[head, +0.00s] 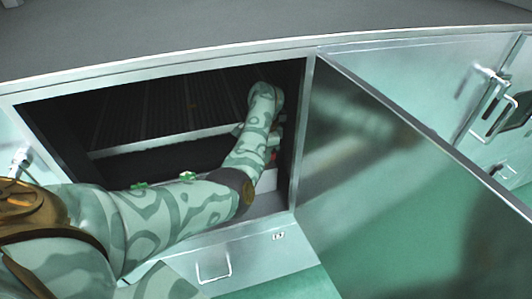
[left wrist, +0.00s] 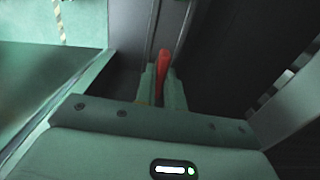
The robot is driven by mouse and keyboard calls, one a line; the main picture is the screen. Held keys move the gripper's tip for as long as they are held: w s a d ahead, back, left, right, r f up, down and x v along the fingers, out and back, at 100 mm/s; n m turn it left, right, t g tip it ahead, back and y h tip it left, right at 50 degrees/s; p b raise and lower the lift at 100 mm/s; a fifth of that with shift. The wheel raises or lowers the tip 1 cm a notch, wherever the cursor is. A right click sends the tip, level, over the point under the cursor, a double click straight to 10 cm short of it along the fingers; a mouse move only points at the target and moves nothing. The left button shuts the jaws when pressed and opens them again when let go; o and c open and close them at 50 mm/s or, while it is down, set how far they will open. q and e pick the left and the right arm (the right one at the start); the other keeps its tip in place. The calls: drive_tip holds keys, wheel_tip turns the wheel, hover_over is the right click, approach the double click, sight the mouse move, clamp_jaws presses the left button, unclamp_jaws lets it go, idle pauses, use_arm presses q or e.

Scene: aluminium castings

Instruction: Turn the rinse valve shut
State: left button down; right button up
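A red valve lever (left wrist: 163,66) stands between the two fingers of my left gripper (left wrist: 161,82) in the left wrist view. The fingers lie close on both sides of it, with no clear gap. In the head view my left arm reaches into the open cabinet, and a small red bit of the lever (head: 273,154) shows beside the forearm near the right inner wall. The gripper there is mostly hidden behind my forearm. The valve's body is hidden, so I cannot tell its setting. My right gripper is not in view.
The cabinet door (head: 400,190) stands open at right. Two green handles (head: 140,185) (head: 188,176) sit low in the opening. A ribbed panel (head: 165,105) fills the dark back. The cabinet's right frame (head: 301,140) is close to my forearm.

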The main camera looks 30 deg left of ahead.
use_arm(q)
drive_tip(key=shift+d+f, duration=0.1)
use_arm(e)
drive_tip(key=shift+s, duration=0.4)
use_arm(q)
drive_tip(key=shift+m, duration=0.4)
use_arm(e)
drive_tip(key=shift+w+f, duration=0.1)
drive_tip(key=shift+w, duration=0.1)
use_arm(q)
drive_tip(key=shift+f+m, duration=0.1)
drive_tip(key=shift+m, duration=0.6)
drive_tip(key=m, duration=0.3)
drive_tip(key=shift+d, duration=0.1)
drive_tip(key=m, duration=0.8)
drive_tip(key=shift+m, duration=0.3)
drive_tip(key=m+p, duration=0.1)
drive_tip(key=m, duration=0.3)
drive_tip(key=shift+f, duration=0.1)
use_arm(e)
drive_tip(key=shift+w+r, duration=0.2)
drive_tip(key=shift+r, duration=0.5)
use_arm(q)
drive_tip(key=shift+m, duration=0.3)
